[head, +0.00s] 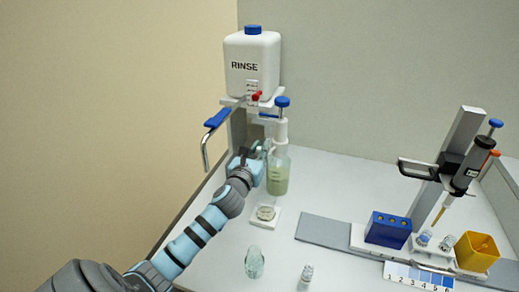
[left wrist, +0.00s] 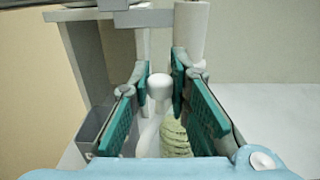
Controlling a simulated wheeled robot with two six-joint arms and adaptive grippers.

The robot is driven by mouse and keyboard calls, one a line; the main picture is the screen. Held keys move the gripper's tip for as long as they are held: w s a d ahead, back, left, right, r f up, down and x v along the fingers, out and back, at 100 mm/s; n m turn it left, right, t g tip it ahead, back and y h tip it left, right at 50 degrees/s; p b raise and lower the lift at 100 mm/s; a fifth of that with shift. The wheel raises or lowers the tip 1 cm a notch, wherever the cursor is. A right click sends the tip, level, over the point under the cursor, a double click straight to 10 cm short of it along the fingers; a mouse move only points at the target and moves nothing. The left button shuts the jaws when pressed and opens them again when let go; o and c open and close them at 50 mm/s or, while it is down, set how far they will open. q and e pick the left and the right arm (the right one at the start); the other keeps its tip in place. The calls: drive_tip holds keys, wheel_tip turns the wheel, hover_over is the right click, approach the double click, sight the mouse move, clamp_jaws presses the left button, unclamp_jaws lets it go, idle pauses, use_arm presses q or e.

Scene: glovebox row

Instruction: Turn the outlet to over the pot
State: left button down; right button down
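The curved metal outlet (head: 205,152) with a blue grip (head: 217,117) sticks out to the left below the white RINSE tank (head: 252,66). Its tip points down, left of and apart from the small glass pot (head: 266,212), which sits on a white square plate. My left gripper (head: 256,155) is at the left of the bottle of green liquid (head: 278,172), right of the outlet. In the left wrist view the teal fingers (left wrist: 165,95) are apart, with a white rounded piece (left wrist: 159,87) showing between them; contact is unclear. My right gripper is not in view.
A clear glass vessel (head: 254,263) and a small vial (head: 306,273) stand at the front. On the right are a blue block (head: 388,229), a yellow bin (head: 477,251) and a pipette on a stand (head: 468,168). In the wrist view a grey box (left wrist: 94,127) is at left.

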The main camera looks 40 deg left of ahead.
use_arm(q)
drive_tip(key=a+m+h+p, duration=0.1)
drive_tip(key=p, duration=0.1)
drive_tip(key=m+h+p, duration=0.1)
drive_tip(key=h+p, duration=0.1)
drive_tip(key=a+m+t+h+p, duration=0.1)
drive_tip(key=p, duration=0.1)
drive_tip(key=shift+w+a+h+p, duration=0.25)
drive_tip(key=shift+a+h+p, duration=0.05)
drive_tip(key=shift+p, duration=0.1)
drive_tip(key=c, duration=1.5)
unclamp_jaws()
